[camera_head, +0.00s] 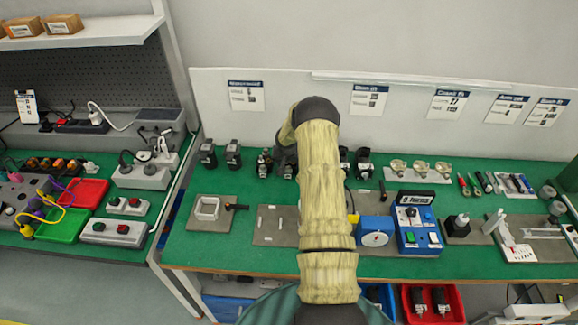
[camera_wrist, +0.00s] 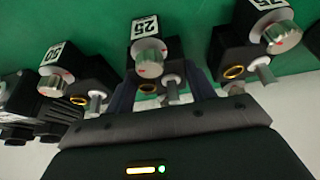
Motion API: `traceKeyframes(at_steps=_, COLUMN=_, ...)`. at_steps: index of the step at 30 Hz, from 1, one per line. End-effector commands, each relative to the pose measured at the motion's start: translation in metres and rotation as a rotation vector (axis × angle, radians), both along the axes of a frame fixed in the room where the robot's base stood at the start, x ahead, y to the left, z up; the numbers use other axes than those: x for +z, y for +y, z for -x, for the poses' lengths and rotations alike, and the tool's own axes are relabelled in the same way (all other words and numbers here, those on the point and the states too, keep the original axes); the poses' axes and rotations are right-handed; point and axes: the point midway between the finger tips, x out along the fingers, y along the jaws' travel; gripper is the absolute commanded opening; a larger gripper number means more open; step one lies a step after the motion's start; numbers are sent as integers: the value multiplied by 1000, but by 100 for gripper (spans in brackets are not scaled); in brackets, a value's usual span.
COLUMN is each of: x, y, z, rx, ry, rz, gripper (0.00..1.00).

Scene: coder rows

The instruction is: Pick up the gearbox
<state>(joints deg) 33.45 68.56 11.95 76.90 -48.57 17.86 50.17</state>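Black units with silver knobs, brass rings and white number labels hang into the wrist view; I take these as the gearbox type, though no label names them. The middle black unit (camera_wrist: 150,58) lies between the two dark fingers of my gripper (camera_wrist: 163,90). The fingers stand apart on either side of it, and contact is not clear. Similar units stand to its left (camera_wrist: 72,75) and right (camera_wrist: 262,40). In the head view, black units (camera_head: 364,163) stand in a row along the back of the green bench; my arm hides the gripper's fingertips and part of this row.
Neighbouring units stand close on both sides of my gripper. The green bench (camera_head: 215,262) also bears grey plates (camera_head: 230,222), a blue control box (camera_head: 418,235) and a blue dial box (camera_head: 375,233). A second bench with red (camera_head: 88,192) and green trays is at left.

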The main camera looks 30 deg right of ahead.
Motion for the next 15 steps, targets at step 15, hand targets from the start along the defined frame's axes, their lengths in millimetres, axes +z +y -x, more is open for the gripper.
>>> traceKeyframes(at_steps=15, x=21, y=-1, z=-1, rx=-3, ry=-5, rz=2, gripper=29)
